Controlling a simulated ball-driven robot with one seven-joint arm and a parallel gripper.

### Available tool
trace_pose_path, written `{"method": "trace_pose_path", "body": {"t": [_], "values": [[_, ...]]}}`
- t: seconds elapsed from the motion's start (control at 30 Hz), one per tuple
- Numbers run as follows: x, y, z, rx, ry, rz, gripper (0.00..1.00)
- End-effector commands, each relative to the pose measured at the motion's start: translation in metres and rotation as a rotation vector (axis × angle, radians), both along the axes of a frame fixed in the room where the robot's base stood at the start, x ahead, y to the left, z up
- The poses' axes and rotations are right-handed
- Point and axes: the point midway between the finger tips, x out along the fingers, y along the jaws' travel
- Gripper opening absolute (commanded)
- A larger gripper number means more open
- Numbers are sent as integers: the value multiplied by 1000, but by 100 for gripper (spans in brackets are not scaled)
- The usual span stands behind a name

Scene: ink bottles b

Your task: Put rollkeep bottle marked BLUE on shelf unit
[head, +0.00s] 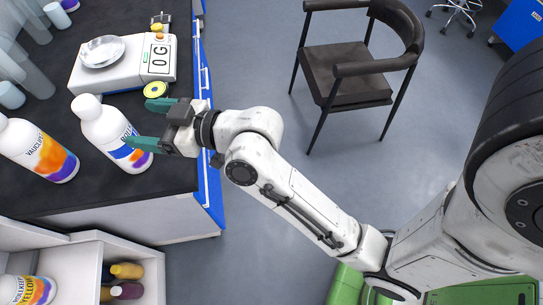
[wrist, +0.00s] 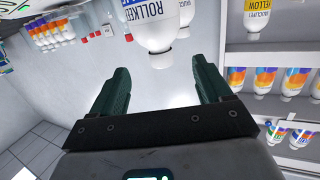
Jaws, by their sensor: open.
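A white bottle (head: 101,124) with a white cap stands on the dark counter in the head view. Its blue-and-purple label is partly hidden by a finger, so its colour word is not fully readable. In the wrist view this bottle (wrist: 155,32) appears inverted, with ROLLKEEP lettering, ahead of the fingertips. My gripper (head: 140,122) is open at the bottle's right side, its green fingers pointing at it. In the wrist view the gap between the fingers (wrist: 160,68) is empty. The white shelf unit (head: 76,254) is at the lower left, below the counter's end.
A bottle with an orange-purple label (head: 38,150) stands left of the white bottle. A scale (head: 130,72) reading 0 and a yellow-topped item (head: 156,90) are behind. A ROLLKEEP YELLOW bottle (head: 30,290) and small jars (head: 127,271) are in the shelf unit. A chair (head: 345,75) stands on open floor.

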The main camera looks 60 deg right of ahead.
Motion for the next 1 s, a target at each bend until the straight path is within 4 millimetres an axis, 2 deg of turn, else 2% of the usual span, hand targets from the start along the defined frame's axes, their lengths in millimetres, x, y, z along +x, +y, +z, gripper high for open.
{"method": "trace_pose_path", "body": {"t": [0.07,0.17,0.2,0.27,0.3,0.4,0.5,0.57,0.63,0.8,1.0], "values": [[-14,1,-39,-21,153,11,78],[-49,-5,-101,-55,425,8,78],[-68,-9,-126,-70,545,-4,78],[-100,-19,-159,-90,721,-30,78],[-123,-26,-177,-105,834,-53,78],[-177,-45,-208,-134,1077,-122,78],[-219,-60,-223,-157,1249,-190,78],[-235,-65,-227,-166,1317,-220,79],[-247,-70,-229,-173,1364,-243,86],[-253,-72,-229,-175,1385,-254,100],[-246,-72,-228,-166,1365,-251,100]]}}
